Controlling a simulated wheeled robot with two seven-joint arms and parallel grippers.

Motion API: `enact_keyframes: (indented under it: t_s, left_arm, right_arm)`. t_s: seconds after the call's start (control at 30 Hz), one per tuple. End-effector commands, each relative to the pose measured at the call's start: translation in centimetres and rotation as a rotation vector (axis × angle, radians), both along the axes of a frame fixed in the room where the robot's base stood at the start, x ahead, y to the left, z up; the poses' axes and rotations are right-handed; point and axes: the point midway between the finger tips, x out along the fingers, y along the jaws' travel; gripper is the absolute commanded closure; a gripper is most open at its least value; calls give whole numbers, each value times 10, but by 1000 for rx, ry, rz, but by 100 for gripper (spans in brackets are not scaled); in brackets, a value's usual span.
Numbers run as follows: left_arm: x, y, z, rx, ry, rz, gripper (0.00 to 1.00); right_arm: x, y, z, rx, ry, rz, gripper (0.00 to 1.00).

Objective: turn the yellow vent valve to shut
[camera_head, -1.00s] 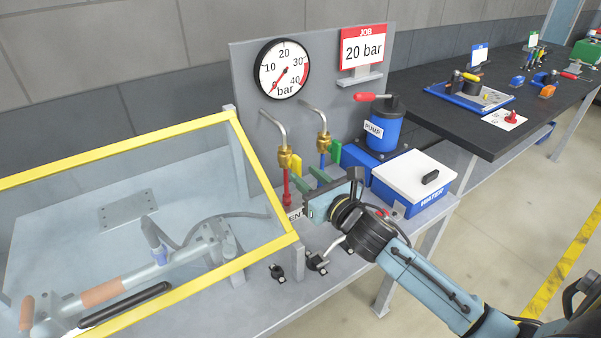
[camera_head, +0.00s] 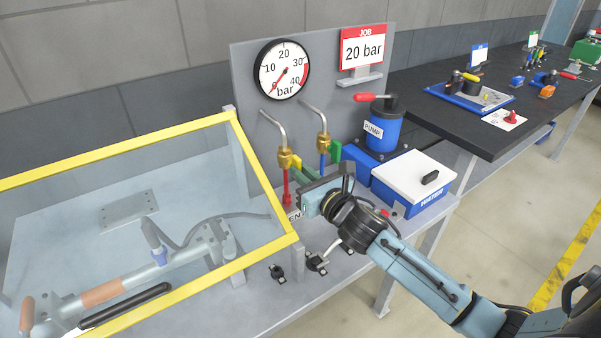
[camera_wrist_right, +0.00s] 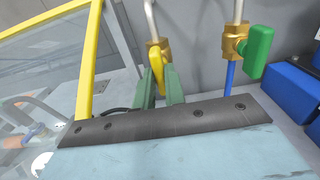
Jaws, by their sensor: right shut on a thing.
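The yellow vent valve handle (camera_wrist_right: 157,66) sits on a brass body (camera_wrist_right: 164,48) in the right wrist view. In the head view its brass body (camera_head: 285,160) stands above a red pipe, and the handle is mostly hidden by my gripper. My right gripper (camera_wrist_right: 160,76) has its two green fingers on either side of the yellow handle, shut on it. In the head view the right gripper (camera_head: 298,170) reaches the valve from the lower right. The handle points downward, roughly along the pipe. My left gripper is not in view.
A second brass valve with a green handle (camera_wrist_right: 259,52) is close to the right, above a blue pipe. The gauge (camera_head: 282,69) needle points low. A yellow-framed clear guard (camera_head: 265,185) is at left. The blue pump (camera_head: 384,130) and white-lidded water box (camera_head: 415,175) are at right.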

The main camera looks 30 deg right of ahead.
Motion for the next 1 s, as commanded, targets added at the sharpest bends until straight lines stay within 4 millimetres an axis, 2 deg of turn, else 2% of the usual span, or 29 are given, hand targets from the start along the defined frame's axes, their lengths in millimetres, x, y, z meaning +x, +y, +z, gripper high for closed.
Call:
enact_keyframes:
  t_s: [0.13,0.4,0.8,1.0]
  left_arm:
    - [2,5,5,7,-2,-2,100]
    - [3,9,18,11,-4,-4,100]
    - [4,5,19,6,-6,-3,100]
    - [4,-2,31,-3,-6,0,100]
  right_arm:
    - [0,0,1,66,7,-1,100]
    - [0,0,1,363,30,-1,100]
    - [0,0,0,415,34,0,100]
    - [0,0,2,624,50,-1,100]
